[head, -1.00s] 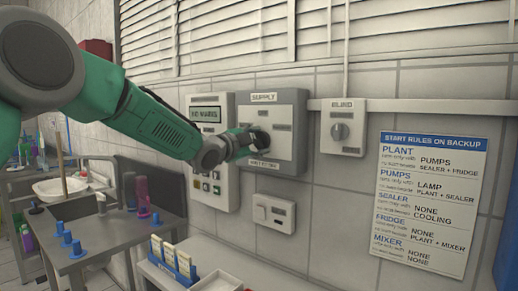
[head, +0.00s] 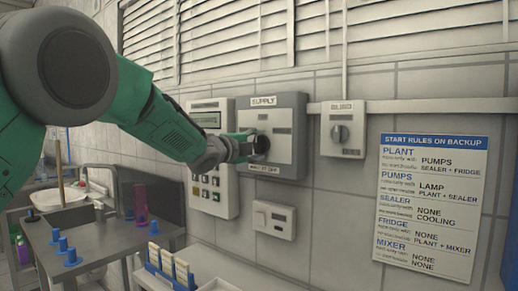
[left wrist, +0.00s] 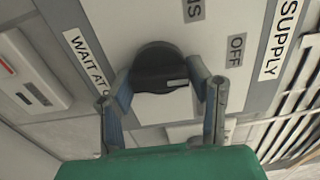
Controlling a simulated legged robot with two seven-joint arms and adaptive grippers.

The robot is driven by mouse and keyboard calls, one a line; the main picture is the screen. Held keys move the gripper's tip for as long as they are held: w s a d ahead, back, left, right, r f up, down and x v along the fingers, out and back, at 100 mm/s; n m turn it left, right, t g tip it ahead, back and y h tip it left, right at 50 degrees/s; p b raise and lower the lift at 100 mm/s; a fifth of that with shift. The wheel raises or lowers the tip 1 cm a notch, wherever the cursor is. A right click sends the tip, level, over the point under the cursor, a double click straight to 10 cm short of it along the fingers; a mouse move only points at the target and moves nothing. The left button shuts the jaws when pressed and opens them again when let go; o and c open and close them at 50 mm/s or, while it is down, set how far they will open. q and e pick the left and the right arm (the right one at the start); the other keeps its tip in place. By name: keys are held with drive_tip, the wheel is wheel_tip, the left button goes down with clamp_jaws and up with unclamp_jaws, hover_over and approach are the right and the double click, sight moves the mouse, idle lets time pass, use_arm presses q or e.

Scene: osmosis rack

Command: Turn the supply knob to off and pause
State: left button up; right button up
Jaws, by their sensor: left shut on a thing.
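The supply knob (head: 262,145) is a dark round knob on the grey SUPPLY box (head: 285,118) on the wall. In the left wrist view the black knob (left wrist: 158,66) sits between the two fingers of my left gripper (left wrist: 163,95), which is shut on it. The knob carries a small pale mark on its lower right side. An OFF label (left wrist: 236,50) lies to the right of the knob, and a label partly cut off, ending in NS, lies above. In the head view my left gripper (head: 246,147) partly hides the knob. My right gripper is out of view.
A panel with a display (head: 206,119) and buttons is left of the box. A BLIND knob (head: 340,133) is to the right, beside a rules sign (head: 430,200). A small switch plate (head: 273,219) is below. A bench with blue pegs (head: 65,245) stands at lower left.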

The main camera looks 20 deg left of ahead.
use_arm(q)
drive_tip(key=shift+f, duration=0.45)
drive_tip(key=o, duration=1.2)
drive_tip(key=shift+c, duration=0.2)
drive_tip(key=shift+r, duration=0.15)
drive_tip(key=shift+a, duration=0.1)
drive_tip(key=shift+r, duration=0.1)
drive_tip(key=v, duration=1.2)
drive_tip(key=shift+w, duration=0.1)
